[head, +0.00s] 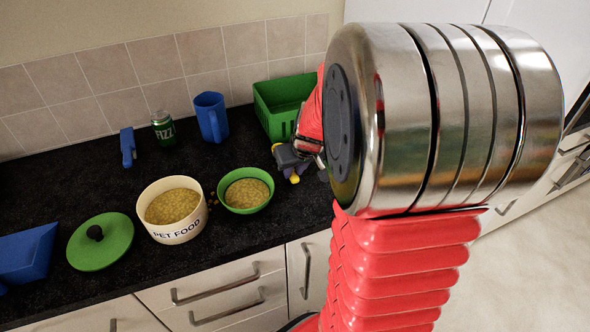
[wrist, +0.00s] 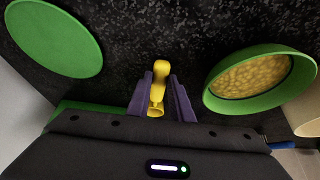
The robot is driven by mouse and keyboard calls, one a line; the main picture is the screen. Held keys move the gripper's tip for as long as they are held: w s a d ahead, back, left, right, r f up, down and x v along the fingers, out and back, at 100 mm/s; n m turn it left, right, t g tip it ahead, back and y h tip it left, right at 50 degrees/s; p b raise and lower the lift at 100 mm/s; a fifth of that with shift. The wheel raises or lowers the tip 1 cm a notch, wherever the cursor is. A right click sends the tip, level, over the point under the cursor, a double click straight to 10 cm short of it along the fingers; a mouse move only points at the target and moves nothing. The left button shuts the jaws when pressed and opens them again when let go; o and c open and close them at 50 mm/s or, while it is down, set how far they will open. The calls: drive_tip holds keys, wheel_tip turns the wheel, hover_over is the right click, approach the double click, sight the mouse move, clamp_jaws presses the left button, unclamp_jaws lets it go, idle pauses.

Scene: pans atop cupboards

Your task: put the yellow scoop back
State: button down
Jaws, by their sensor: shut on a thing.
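The yellow scoop (wrist: 160,72) is between the purple-grey fingers of my gripper (wrist: 160,88) in the wrist view, and the gripper is shut on it. In the head view only a small bit of yellow (head: 294,178) shows at my gripper (head: 289,168), just right of the green bowl (head: 246,208). That bowl holds yellowish pet food and also shows at the right of the wrist view (wrist: 225,102). The scoop looks to be over the dark worktop; its height is unclear. The cream pet food tub (head: 178,237) stands open and full, left of the bowl.
A green lid (head: 100,247) lies left of the tub. A flat green disc (wrist: 55,38) lies across from the bowl in the wrist view. My arm hides the worktop's right side.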

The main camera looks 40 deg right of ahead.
drive_tip(key=shift+f, duration=0.2)
drive_tip(key=c, duration=1.6)
unclamp_jaws()
drive_tip(key=shift+r, duration=0.1)
drive_tip(key=shift+v, duration=6)
drive_tip(key=s+a+r+n, duration=0.1)
drive_tip(key=s+a, duration=0.2)
drive_tip(key=a, duration=0.4)
drive_tip(key=s+a+n+y, duration=0.1)
drive_tip(key=s+a, duration=0.3)
drive_tip(key=a, duration=0.3)
drive_tip(key=s+a+r, duration=0.1)
drive_tip(key=s+a, duration=0.3)
drive_tip(key=a, duration=0.3)
drive_tip(key=shift+s+a+r+n, duration=0.15)
drive_tip(key=shift+s+r+n, duration=0.15)
drive_tip(key=shift+n, duration=0.1)
